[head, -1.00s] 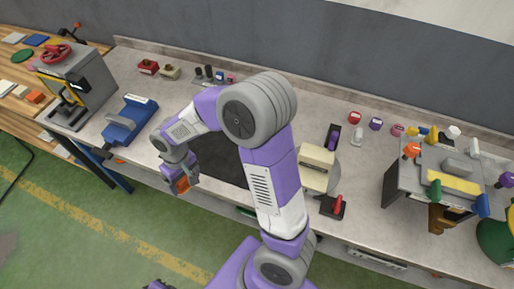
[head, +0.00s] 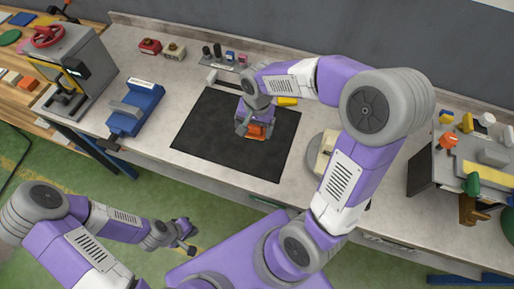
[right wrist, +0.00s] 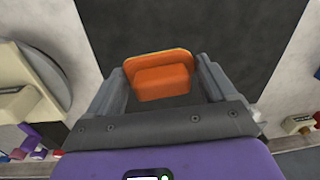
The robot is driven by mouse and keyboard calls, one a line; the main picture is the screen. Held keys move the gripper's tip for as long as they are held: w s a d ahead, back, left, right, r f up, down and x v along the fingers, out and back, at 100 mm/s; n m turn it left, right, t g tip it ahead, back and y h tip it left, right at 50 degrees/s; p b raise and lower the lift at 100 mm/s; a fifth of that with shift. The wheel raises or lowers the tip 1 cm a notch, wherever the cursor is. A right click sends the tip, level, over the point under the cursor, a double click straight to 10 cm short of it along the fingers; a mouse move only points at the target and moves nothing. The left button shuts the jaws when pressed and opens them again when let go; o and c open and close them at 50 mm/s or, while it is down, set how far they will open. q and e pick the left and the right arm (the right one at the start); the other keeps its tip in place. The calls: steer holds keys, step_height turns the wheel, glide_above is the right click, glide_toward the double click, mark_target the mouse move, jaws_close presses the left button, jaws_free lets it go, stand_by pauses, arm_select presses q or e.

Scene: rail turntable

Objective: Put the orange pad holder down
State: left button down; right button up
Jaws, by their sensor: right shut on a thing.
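The orange pad holder (head: 257,131) is over the black mat (head: 210,135) on the bench; I cannot tell whether it touches the mat. My right gripper (head: 256,127) comes down on it from above, largely hiding it. In the right wrist view the holder (right wrist: 163,80) sits between the two fingers of my right gripper (right wrist: 163,88), which is shut on it, with dark mat behind. My left gripper (head: 188,240) is in front of the bench over the green floor, away from the holder; its jaws are too small to read.
A blue vise-like tool (head: 135,108) and a grey press (head: 75,72) stand left of the mat. A yellow piece (head: 287,101) lies by its back edge. A round-based cream device (head: 325,150) is close on the right, partly behind my arm. The mat's left and front are clear.

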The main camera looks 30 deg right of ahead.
mark_target(256, 149)
steer(key=shift+s+d+r+m, duration=0.1)
steer(key=shift+d+m, duration=0.2)
steer(key=shift+m, duration=0.1)
steer(key=shift+s+f, duration=0.1)
steer(key=shift+f, duration=0.25)
step_height(256, 149, down, 9)
steer(key=shift+d+f+b, duration=0.1)
steer(key=shift+b, duration=1.15)
